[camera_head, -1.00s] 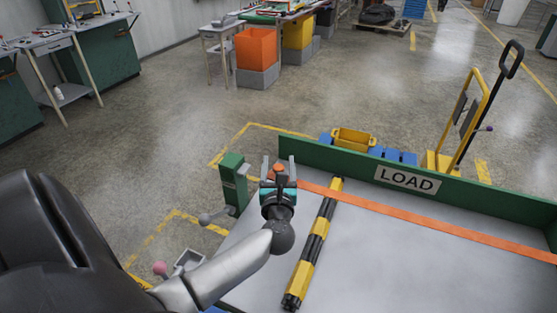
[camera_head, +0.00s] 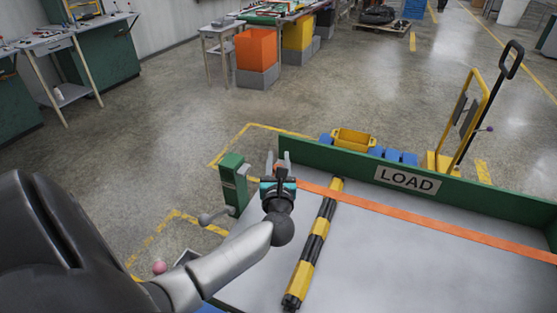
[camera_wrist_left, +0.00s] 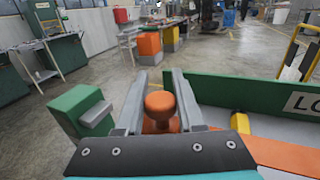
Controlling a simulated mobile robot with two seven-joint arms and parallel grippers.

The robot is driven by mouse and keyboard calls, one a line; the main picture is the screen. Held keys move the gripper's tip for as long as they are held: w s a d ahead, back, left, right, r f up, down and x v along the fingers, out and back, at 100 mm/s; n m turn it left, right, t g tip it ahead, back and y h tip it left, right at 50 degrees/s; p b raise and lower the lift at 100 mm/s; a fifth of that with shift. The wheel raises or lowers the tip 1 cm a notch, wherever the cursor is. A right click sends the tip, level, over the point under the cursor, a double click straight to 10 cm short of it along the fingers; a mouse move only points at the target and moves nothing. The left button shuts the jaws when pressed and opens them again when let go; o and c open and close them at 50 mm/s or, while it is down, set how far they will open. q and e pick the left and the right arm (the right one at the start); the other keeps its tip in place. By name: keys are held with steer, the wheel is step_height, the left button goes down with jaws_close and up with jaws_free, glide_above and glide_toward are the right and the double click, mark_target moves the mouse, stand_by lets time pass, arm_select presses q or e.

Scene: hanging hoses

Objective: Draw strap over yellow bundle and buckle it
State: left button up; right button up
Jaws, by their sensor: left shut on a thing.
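The bundle (camera_head: 315,245) of yellow and black bars lies lengthwise on the grey load bed. The orange strap (camera_head: 430,226) runs across the bed and over the far part of the bundle, ending at my left gripper. My left gripper (camera_head: 279,162) is at the bed's far left corner, left of the bundle. In the left wrist view its fingers (camera_wrist_left: 160,90) are shut on the orange knob (camera_wrist_left: 160,108) at the strap's end. A green post (camera_head: 233,182) with a grey lever stands just left of the gripper. My right gripper is not in view.
A green board marked LOAD (camera_head: 407,178) edges the far side of the bed (camera_head: 400,275). Behind it are a yellow bin (camera_head: 354,139) and a yellow trolley (camera_head: 463,125). The bed right of the bundle is clear apart from the strap.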

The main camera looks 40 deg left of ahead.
arm_select(q)
jaws_close()
stand_by(0.7)
steer(key=s+a, duration=0.3)
steer(key=a, duration=0.6)
steer(key=o, duration=0.8)
jaws_free()
steer(key=shift+a, duration=0.1)
steer(key=shift+o, duration=0.4)
